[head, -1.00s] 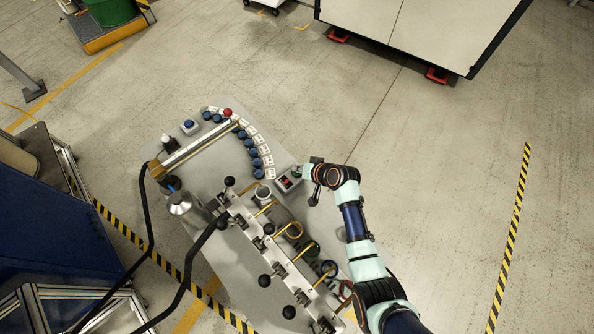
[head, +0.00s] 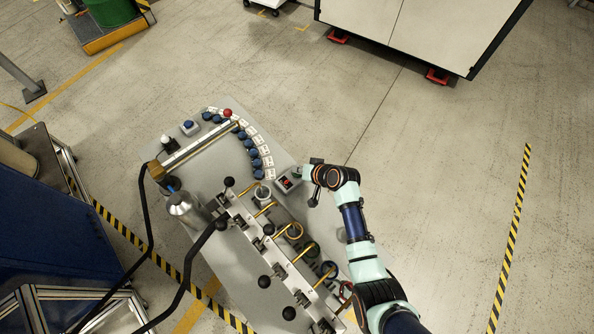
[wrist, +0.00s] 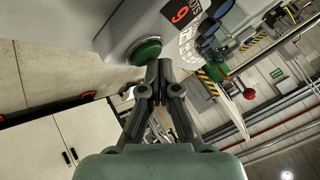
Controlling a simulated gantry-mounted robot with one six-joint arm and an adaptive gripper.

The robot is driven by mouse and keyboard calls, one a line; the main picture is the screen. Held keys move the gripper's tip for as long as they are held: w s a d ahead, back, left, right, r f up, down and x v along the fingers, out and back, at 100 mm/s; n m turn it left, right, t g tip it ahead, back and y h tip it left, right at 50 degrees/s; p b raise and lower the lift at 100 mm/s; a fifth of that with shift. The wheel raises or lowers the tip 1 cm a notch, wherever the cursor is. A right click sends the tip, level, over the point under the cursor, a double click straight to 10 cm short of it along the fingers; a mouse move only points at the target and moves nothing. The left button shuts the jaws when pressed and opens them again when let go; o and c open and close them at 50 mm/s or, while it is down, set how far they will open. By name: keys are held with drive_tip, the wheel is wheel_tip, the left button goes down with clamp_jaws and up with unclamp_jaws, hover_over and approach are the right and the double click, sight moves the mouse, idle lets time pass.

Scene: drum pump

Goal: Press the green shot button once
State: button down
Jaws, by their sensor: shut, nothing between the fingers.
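The green shot button (wrist: 147,52) is a round green cap on the grey control box (wrist: 126,22) in the wrist view. My gripper (wrist: 159,65) is shut and empty, with its tips right beside the green cap and overlapping its lower right edge. I cannot tell whether they touch it. In the head view, the control box (head: 288,183) with its red display sits at the right edge of the grey workbench. My gripper (head: 304,174) is close to the box's right side there, and the green button is mostly hidden by it.
A curved row of blue knobs (head: 249,143) with white labels lies left of the box. A red ball knob (head: 227,113) tops the row. Levers with black balls (head: 264,282) and a metal bottle (head: 179,203) stand on the bench (head: 232,255). Open floor lies to the right.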

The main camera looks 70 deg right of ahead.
drive_tip(key=shift+r+p, duration=0.55)
drive_tip(key=shift+r, duration=0.2)
wheel_tip(320, 180, up, 5)
drive_tip(key=p, duration=0.4)
drive_tip(key=shift+r+p, duration=0.1)
drive_tip(key=shift+p, duration=0.3)
